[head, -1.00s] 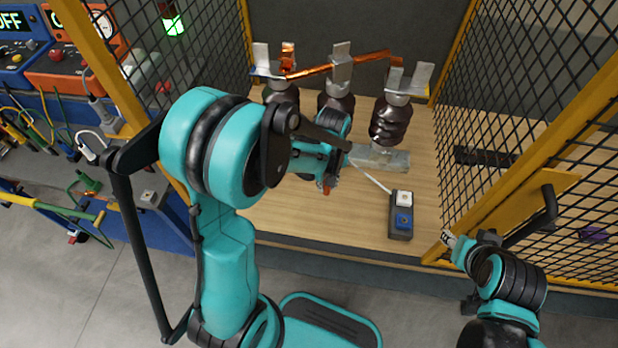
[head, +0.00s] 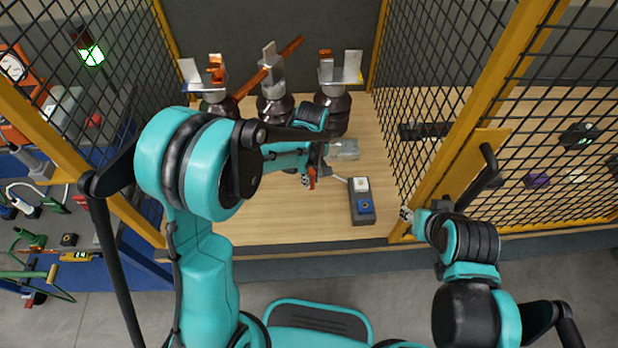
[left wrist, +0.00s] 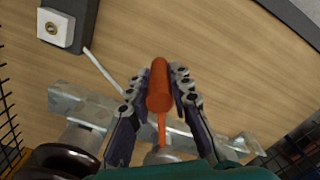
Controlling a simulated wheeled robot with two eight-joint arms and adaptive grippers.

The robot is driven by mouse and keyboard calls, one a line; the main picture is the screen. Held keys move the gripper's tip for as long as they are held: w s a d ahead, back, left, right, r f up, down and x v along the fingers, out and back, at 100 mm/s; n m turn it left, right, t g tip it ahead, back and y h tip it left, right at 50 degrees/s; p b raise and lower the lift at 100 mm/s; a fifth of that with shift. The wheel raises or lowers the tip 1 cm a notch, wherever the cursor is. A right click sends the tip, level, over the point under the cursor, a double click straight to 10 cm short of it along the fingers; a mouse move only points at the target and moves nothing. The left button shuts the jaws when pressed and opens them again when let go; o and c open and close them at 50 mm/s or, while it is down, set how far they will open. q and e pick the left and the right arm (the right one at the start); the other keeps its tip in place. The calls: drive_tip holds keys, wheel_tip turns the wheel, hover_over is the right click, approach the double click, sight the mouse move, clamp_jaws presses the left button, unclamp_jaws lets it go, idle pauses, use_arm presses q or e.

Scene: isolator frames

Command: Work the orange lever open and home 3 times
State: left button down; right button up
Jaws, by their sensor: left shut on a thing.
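The orange lever (left wrist: 160,88) stands between my left gripper's fingers (left wrist: 160,92) in the left wrist view, and the fingers are shut on its handle. In the head view only a bit of the lever (head: 311,176) shows below my left gripper (head: 314,172). The copper bar (head: 290,50) crosses the middle insulator post (head: 274,97) at a slant. Its ends are apart from the left clip (head: 215,72) and the right clip (head: 340,68). My right gripper (head: 407,215) is small beside the yellow door frame; its fingers cannot be made out.
The mesh door (head: 465,150) with a black handle stands at right. Mesh and a yellow post (head: 60,150) bound the left side.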

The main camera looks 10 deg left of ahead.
use_arm(q)
drive_tip(key=shift+w, duration=0.1)
drive_tip(key=c, duration=1.4)
unclamp_jaws()
drive_tip(key=shift+o, duration=0.2)
wheel_tip(320, 180, up, 12)
